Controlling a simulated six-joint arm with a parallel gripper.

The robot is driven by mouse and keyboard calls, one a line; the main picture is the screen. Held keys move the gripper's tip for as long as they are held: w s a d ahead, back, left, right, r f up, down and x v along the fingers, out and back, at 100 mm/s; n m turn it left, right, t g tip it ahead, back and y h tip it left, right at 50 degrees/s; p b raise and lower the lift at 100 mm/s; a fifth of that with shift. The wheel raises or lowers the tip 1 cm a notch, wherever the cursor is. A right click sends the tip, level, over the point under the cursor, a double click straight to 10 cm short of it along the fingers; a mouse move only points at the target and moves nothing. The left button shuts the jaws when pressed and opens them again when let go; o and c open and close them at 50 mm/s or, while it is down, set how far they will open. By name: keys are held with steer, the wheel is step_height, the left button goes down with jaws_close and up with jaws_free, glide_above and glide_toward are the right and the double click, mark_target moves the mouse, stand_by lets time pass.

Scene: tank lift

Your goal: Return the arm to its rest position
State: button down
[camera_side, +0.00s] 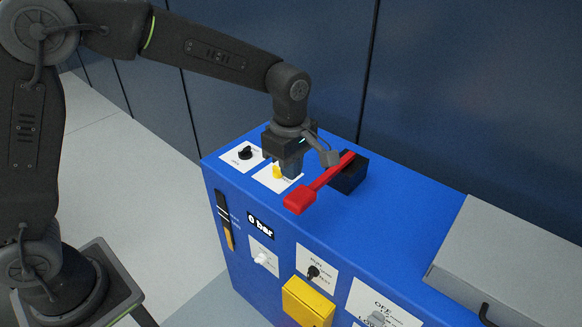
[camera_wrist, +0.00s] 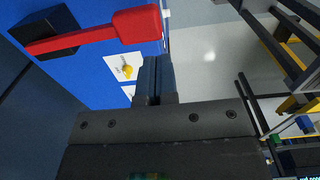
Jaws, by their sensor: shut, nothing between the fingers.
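My gripper (camera_side: 291,168) is above the top of the blue cabinet (camera_side: 400,222), near the yellow knob (camera_side: 277,171) on its white label. Its two fingers are shut together with nothing between them. In the wrist view the closed fingers (camera_wrist: 154,76) point toward the cabinet top, beside the yellow knob (camera_wrist: 127,69). Whether the fingertips touch the knob or the label is hard to tell. A red lever (camera_side: 320,182) on a black block (camera_side: 349,176) lies just right of my gripper; the lever also shows in the wrist view (camera_wrist: 90,37).
A black knob (camera_side: 245,153) sits on the cabinet's left corner. The front face bears a gauge (camera_side: 225,220), a "0 bar" display (camera_side: 261,226), switches and a yellow box (camera_side: 307,303). A grey box (camera_side: 508,255) stands at right. Dark wall panels (camera_side: 470,90) rise behind. Floor at left is clear.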

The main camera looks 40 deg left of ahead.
steer(key=s+a+r+m+t, duration=0.1)
steer(key=s+a+r+m, duration=0.2)
steer(key=s+m, duration=0.3)
steer(key=s+a+r+m+t, duration=0.2)
steer(key=s+a+r+m, duration=0.1)
steer(key=s+m, duration=0.3)
steer(key=s+a+r+m+t, duration=0.2)
steer(key=s+m, duration=0.4)
steer(key=s, duration=0.3)
steer(key=a+r, duration=0.1)
steer(key=a, duration=0.1)
steer(key=shift+s+a+r, duration=0.25)
steer(key=shift+a+r, duration=0.05)
steer(key=shift+w, duration=0.1)
stand_by(0.9)
